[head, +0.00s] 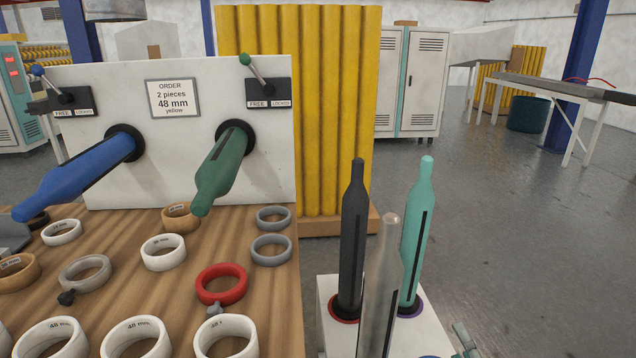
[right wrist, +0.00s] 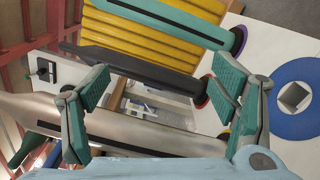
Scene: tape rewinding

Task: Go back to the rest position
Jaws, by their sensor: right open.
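My right gripper (right wrist: 160,82) is open in the right wrist view, with nothing clasped between its teal-padded fingers. A small part of it seems to show at the bottom edge of the head view. Behind the fingers are a silver mandrel (right wrist: 165,138), a dark mandrel (right wrist: 130,58) and a teal mandrel (right wrist: 160,18). In the head view the dark mandrel (head: 353,240), silver mandrel (head: 381,285) and teal mandrel (head: 417,225) stand upright in a white rack (head: 330,310). My left gripper is not in view.
A white panel (head: 180,95) holds a blue mandrel (head: 75,178) and a green mandrel (head: 220,170) jutting forward. White, tan, grey and red rings lie on the wooden table (head: 200,245). A blue disc (right wrist: 309,92) lies right of the fingers. Open floor (head: 510,220) lies beyond the rack.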

